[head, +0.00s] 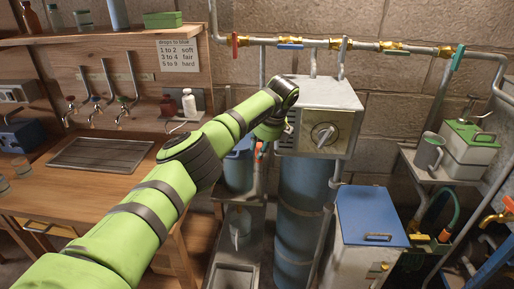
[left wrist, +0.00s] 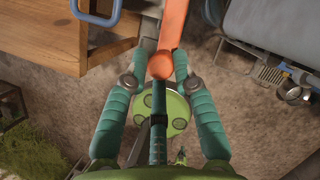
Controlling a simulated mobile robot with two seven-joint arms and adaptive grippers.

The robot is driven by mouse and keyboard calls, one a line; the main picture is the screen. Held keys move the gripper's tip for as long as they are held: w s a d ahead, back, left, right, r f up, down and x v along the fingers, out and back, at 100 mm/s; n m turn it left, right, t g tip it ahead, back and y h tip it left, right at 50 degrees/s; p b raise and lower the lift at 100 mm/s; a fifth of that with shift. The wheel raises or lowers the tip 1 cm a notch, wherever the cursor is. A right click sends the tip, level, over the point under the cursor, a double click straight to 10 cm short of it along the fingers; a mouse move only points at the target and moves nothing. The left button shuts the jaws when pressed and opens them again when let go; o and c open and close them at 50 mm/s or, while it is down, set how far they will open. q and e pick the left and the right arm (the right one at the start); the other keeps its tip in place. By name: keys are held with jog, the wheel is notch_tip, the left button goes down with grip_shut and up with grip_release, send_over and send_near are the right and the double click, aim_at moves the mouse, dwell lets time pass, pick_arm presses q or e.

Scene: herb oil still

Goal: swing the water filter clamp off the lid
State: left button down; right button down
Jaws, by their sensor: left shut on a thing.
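A blue vessel with a darker blue top (head: 238,168), which looks like the water filter, stands on a shelf left of the big blue cylinder in the head view. My arm partly hides its top. An orange piece (head: 264,150), likely the clamp, shows small at its right side. In the left wrist view the clamp is an orange bar (left wrist: 171,28) with a round orange knob (left wrist: 160,66). My left gripper (left wrist: 161,58) is shut on it, with one teal finger on each side. In the head view this gripper is small beneath my wrist. My right gripper is not in view.
A grey control box with a dial (head: 322,133) sits close right of my wrist, above the big blue cylinder (head: 300,205). A blue-lidded bin (head: 370,217) stands further right. A wooden counter (head: 105,190) with taps is on the left. Pipes (head: 310,43) run along the wall.

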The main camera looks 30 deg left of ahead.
pick_arm(q)
jog(key=shift+w+d+r+n, duration=0.3)
jog(key=shift+w+r+n, duration=0.1)
jog(key=shift+n, duration=0.3)
jog(key=c, duration=1.1)
grip_release()
jog(key=shift+f, duration=0.1)
jog(key=shift+o, duration=0.2)
jog(key=shift+w+f, duration=0.15)
jog(key=shift+f, duration=0.05)
jog(key=v, duration=1.2)
jog(key=shift+w+d, duration=0.2)
